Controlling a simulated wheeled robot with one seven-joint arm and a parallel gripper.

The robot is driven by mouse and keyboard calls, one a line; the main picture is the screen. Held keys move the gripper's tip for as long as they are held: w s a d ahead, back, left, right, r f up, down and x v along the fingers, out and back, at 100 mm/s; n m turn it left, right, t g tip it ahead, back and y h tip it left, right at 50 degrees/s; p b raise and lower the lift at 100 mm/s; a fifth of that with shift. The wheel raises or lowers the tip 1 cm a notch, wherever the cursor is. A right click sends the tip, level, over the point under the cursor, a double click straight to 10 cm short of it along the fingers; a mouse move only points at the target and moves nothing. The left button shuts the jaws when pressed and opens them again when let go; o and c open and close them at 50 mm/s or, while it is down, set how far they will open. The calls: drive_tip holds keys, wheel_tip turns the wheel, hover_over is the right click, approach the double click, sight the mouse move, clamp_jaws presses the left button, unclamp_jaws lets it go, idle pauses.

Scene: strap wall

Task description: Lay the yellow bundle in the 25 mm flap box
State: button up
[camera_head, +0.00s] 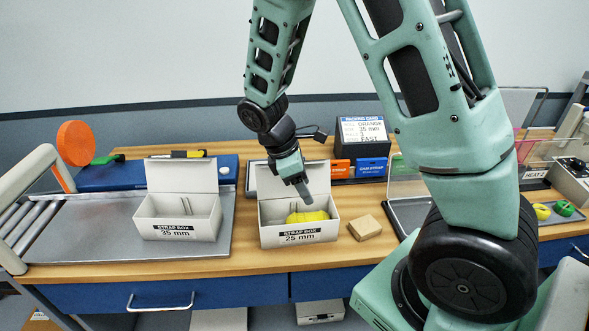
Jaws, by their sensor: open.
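The yellow bundle (307,216) lies inside the white 25 mm flap box (298,235), towards its right side. The box stands on the wooden bench with its flap up at the back. My gripper (307,196) is just above the bundle, pointing down into the box. It is open; its fingers overlap in this view, and I cannot tell whether they touch the bundle.
A white 35 mm strap box (178,228) stands open on a grey metal plate to the left. A small brown cardboard block (365,228) lies right of the 25 mm box. A packing card (362,133) stands behind. Yellow and green rolls (563,208) lie at far right.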

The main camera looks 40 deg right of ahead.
drive_tip(key=v, duration=0.6)
drive_tip(key=s+a+r+m+t+y, duration=0.1)
drive_tip(key=s+a, duration=0.2)
drive_tip(key=a, duration=0.3)
drive_tip(key=s+a+r+t+y, duration=0.1)
drive_tip(key=s+a, duration=0.3)
drive_tip(key=a, duration=0.3)
drive_tip(key=s+a+m+y, duration=0.2)
drive_tip(key=s+a, duration=0.6)
drive_tip(key=s, duration=0.3)
drive_tip(key=shift+s+a+r+t+b, duration=0.2)
drive_tip(key=shift+s+r+t+b, duration=0.1)
drive_tip(key=shift+s+r+b, duration=0.1)
